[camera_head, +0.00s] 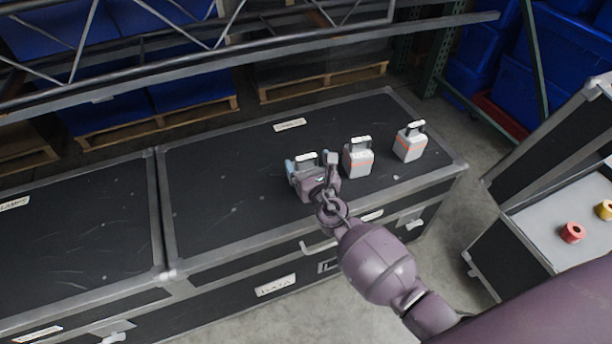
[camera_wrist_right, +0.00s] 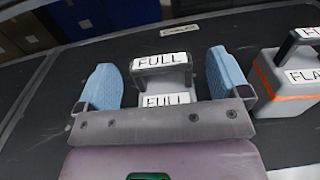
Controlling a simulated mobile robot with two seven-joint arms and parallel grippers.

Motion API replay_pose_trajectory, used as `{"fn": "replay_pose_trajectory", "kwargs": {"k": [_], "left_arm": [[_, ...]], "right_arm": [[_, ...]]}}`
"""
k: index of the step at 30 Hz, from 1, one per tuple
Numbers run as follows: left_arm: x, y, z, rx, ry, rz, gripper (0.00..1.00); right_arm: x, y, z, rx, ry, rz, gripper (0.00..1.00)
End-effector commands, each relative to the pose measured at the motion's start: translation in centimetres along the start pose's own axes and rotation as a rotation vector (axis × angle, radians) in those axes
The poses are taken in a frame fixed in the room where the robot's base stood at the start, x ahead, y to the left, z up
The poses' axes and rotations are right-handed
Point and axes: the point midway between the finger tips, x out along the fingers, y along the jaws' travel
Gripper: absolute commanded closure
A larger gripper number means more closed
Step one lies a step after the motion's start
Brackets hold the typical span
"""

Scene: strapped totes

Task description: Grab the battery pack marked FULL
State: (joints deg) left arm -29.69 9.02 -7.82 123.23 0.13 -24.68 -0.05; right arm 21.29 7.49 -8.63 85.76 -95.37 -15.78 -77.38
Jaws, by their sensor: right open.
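The battery pack marked FULL (camera_wrist_right: 165,78) stands on the black case top, straight ahead between my right gripper's fingers in the right wrist view. It is pale grey with a dark handle and two white FULL labels. In the head view the pack (camera_head: 306,158) is mostly hidden behind my right gripper (camera_head: 313,165). The right gripper is open, its blue finger pads (camera_wrist_right: 165,85) on either side of the pack with visible gaps. A second pack with an orange stripe, labelled FLA..., partly cut off (camera_wrist_right: 288,78), stands to the right. My left gripper is not in view.
In the head view two orange-striped packs, a middle one (camera_head: 358,158) and a right one (camera_head: 409,142), stand along the black case (camera_head: 220,190). An open case (camera_head: 540,215) with red and yellow rolls is at right. The case top left of the packs is clear.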

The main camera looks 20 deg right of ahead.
Motion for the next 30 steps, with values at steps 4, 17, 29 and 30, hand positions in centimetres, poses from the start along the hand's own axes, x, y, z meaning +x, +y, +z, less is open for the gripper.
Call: {"fn": "replay_pose_trajectory", "kwargs": {"k": [4,17,29,30], "left_arm": [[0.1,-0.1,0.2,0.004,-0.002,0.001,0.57],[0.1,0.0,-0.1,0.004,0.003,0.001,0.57],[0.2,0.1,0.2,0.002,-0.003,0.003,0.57],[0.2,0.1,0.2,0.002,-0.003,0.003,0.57]], "right_arm": [[1.5,0.0,-0.2,0.000,0.002,0.000,0.06],[1.9,-0.1,-0.1,0.000,0.001,-0.001,0.23],[1.9,-0.1,-0.1,0.000,0.001,0.000,0.84],[1.9,-0.1,-0.1,0.000,0.001,0.000,0.91]]}}
